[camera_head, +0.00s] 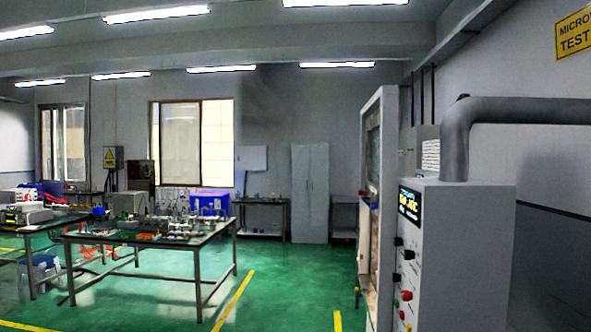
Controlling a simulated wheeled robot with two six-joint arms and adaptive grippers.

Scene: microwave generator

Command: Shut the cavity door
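A grey microwave generator cabinet (470,245) stands close at the right, with a lit display (409,204), knobs and coloured buttons on its narrow face. Just left of it a tall pale framed panel (385,130) stands upright and shows nearly edge-on. It may be the cavity door, but I cannot tell for sure, nor how far open it is. The cavity itself is not visible. Neither of my grippers is in view.
A thick grey pipe (520,110) runs from the cabinet top to the right. A metal-legged table (150,240) with equipment stands at the left, with another table (40,222) beside it. Tall grey lockers (310,195) stand at the back. The green floor (290,285) between is clear.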

